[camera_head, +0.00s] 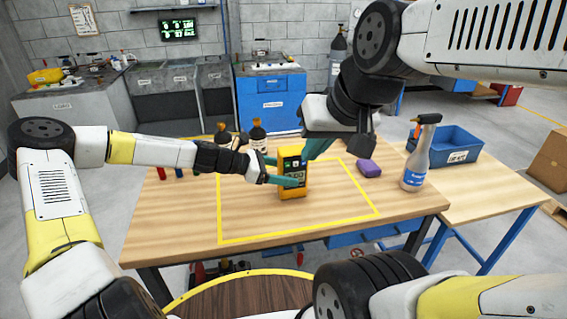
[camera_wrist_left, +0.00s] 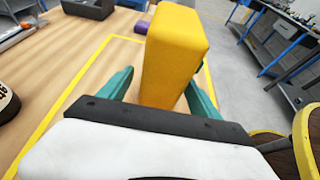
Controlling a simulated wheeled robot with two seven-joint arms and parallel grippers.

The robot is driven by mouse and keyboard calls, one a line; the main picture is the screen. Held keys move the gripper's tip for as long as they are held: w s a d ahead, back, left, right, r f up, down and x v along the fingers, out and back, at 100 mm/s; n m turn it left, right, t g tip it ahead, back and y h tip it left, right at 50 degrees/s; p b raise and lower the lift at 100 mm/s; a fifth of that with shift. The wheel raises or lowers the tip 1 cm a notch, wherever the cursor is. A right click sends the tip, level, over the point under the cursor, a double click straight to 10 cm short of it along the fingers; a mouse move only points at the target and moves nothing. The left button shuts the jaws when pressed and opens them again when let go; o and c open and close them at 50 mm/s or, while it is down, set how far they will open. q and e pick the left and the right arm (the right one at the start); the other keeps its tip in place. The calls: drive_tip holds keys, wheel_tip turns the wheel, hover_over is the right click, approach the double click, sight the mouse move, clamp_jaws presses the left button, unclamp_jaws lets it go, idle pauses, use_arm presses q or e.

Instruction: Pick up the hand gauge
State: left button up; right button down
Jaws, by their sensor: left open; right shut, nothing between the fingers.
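The hand gauge (camera_head: 293,160) is a yellow-orange handheld meter with a dark face and a display. It stands upright on the wooden table inside the yellow taped outline. My left gripper (camera_head: 284,172) is open, with its teal fingers around the gauge's sides. In the left wrist view the yellow gauge body (camera_wrist_left: 172,60) rises between the two spread teal fingers (camera_wrist_left: 158,92), with a gap visible at the left finger. My right gripper (camera_head: 314,150) is shut and empty, above and just right of the gauge's top in the head view; its fingertips are partly hidden.
A spray bottle (camera_head: 420,155) and a purple block (camera_head: 369,168) stand right of the gauge. Dark bottles (camera_head: 257,138) stand behind it. A blue bin (camera_head: 455,146) sits on the side table. The front of the taped area is clear.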

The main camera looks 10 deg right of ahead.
sight(293, 160)
use_arm(q)
drive_tip(key=shift+x, duration=1.25)
clamp_jaws()
drive_tip(key=shift+r, duration=0.1)
drive_tip(key=shift+r, duration=0.1)
drive_tip(key=shift+r, duration=0.6)
wheel_tip(293, 160, up, 2)
drive_tip(key=shift+r, duration=0.15)
drive_tip(key=s+r, duration=0.1)
drive_tip(key=s, duration=1.5)
drive_tip(key=shift+d, duration=0.4)
drive_tip(key=shift+r, duration=0.1)
drive_tip(key=shift+w+a, duration=0.2)
drive_tip(key=shift+w, duration=3.8)
drive_tip(key=shift+w+a, duration=0.2)
drive_tip(key=shift+w, duration=3.8)
